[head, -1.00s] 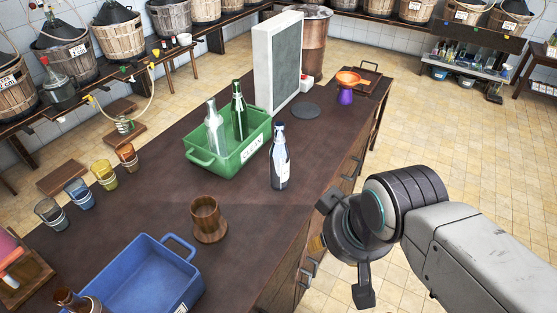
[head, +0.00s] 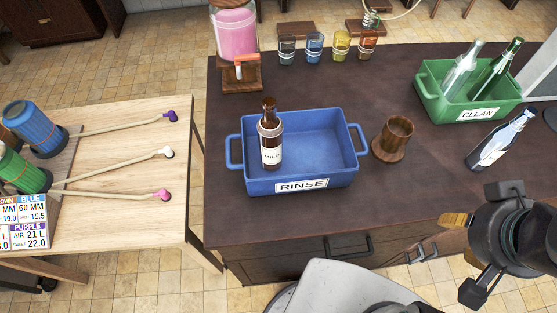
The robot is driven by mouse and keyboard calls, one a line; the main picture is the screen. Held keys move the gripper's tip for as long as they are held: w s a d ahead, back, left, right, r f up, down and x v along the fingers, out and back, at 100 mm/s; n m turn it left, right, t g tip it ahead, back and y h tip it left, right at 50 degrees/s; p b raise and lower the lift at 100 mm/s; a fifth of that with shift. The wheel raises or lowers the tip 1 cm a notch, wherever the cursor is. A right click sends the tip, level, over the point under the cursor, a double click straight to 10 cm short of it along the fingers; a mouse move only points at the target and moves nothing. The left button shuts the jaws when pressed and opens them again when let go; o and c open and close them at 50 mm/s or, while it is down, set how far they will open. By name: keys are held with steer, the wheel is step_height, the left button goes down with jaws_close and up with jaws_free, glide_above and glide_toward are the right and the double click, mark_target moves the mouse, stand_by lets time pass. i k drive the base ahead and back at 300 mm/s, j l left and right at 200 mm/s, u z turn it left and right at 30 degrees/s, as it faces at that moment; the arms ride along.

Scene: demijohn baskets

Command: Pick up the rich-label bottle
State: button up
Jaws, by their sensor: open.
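A brown bottle (head: 270,140) stands inside the blue RINSE tub (head: 300,186), at its left end. Its pale label carries a short word that looks like MILD. A pale bottle with a dark top (head: 498,142) stands on the dark counter at the right, appearing tilted in this view. It has a white label whose words are too small to read. A clear bottle (head: 461,70) and a green bottle (head: 495,68) are in the green CLEAN crate (head: 475,113). My gripper (head: 480,243) is open and empty at the lower right, beyond the counter's front edge and apart from every bottle.
A wooden cup (head: 392,138) stands between tub and crate. Several coloured glasses (head: 314,48) line the back edge beside a pink dispenser (head: 234,35). A light wooden table (head: 120,150) with coloured cylinders and rods is at the left. The counter's front strip is clear.

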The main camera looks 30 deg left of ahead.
mark_target(503, 138)
steer(key=u, duration=1.4)
steer(key=z, duration=1.75)
steer(key=i+l+u, duration=0.1)
steer(key=u, duration=0.35)
steer(key=l+u, duration=0.3)
steer(key=u, duration=0.15)
steer(key=i+l+u, duration=0.1)
steer(key=l+u, duration=0.15)
steer(key=u, duration=0.2)
steer(key=l+u, duration=0.2)
steer(key=u, duration=0.25)
